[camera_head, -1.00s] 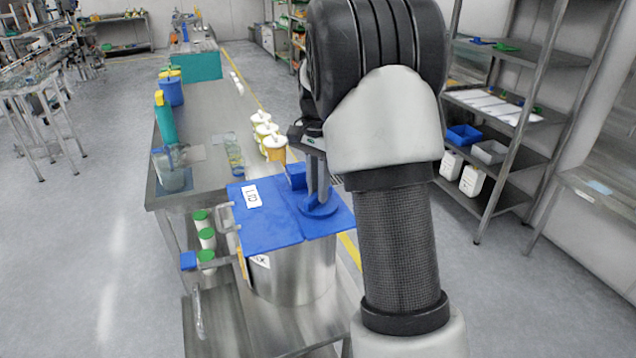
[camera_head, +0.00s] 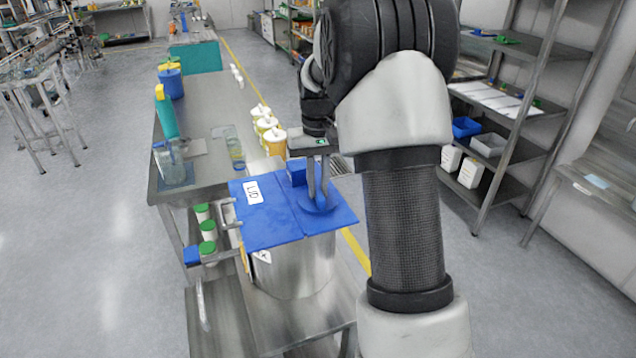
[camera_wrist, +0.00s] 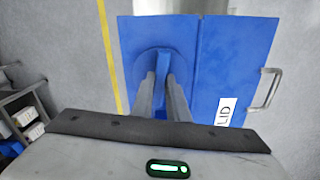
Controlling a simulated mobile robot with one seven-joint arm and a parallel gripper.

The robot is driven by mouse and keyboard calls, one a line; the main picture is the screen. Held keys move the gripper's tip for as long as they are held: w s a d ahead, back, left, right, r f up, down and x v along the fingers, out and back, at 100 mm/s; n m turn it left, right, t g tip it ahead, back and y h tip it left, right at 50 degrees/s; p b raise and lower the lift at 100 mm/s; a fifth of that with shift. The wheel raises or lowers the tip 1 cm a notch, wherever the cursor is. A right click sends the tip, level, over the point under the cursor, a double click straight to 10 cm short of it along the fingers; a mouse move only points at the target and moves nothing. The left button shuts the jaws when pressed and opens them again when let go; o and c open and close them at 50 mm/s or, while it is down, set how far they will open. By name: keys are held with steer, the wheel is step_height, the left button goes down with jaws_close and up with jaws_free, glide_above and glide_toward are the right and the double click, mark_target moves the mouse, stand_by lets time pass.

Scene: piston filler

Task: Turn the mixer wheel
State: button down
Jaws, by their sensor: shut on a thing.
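The mixer wheel (camera_head: 318,206) is a blue round disc on the right part of the blue lid. In the wrist view the wheel (camera_wrist: 143,62) shows a narrow raised blue grip in its middle. My gripper (camera_head: 318,192) points down onto the wheel from above. In the wrist view my gripper (camera_wrist: 162,82) has its two grey fingers on either side of the raised grip, shut on it. The lid (camera_head: 267,226) covers a steel mixer vessel (camera_head: 297,270) and carries a white "LID" label. My fingers hide part of the wheel.
The vessel stands on a steel table (camera_head: 235,310). A longer steel bench (camera_head: 205,108) behind holds bottles and jars. White-capped containers (camera_head: 275,140) stand close behind the lid. A metal handle (camera_head: 227,214) is at the lid's left. Shelves (camera_head: 500,120) stand right; open floor lies left.

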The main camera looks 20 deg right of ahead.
mark_target(318, 189)
steer(key=shift+n, duration=0.8)
steer(key=c, duration=1.7)
jaws_free()
steer(key=shift+r, duration=0.1)
step_height(318, 189, up, 17)
steer(key=shift+r+p, duration=0.15)
steer(key=shift+p, duration=0.5)
